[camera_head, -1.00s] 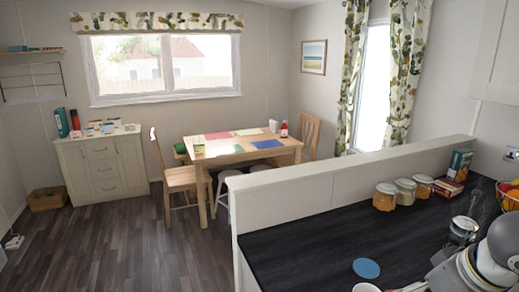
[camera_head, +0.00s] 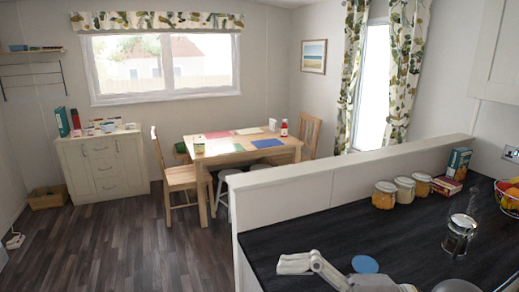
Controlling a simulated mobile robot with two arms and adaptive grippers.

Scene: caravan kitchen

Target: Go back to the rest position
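A glass coffee press (camera_head: 460,235) stands on the worktop farther right, apart from my arm. My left gripper is not in view.
Several jars (camera_head: 403,191) and boxes (camera_head: 457,165) stand along the low partition (camera_head: 320,180). A fruit basket (camera_head: 509,196) is at the right edge. The middle of the worktop is clear. A dining table (camera_head: 228,157) with chairs stands beyond.

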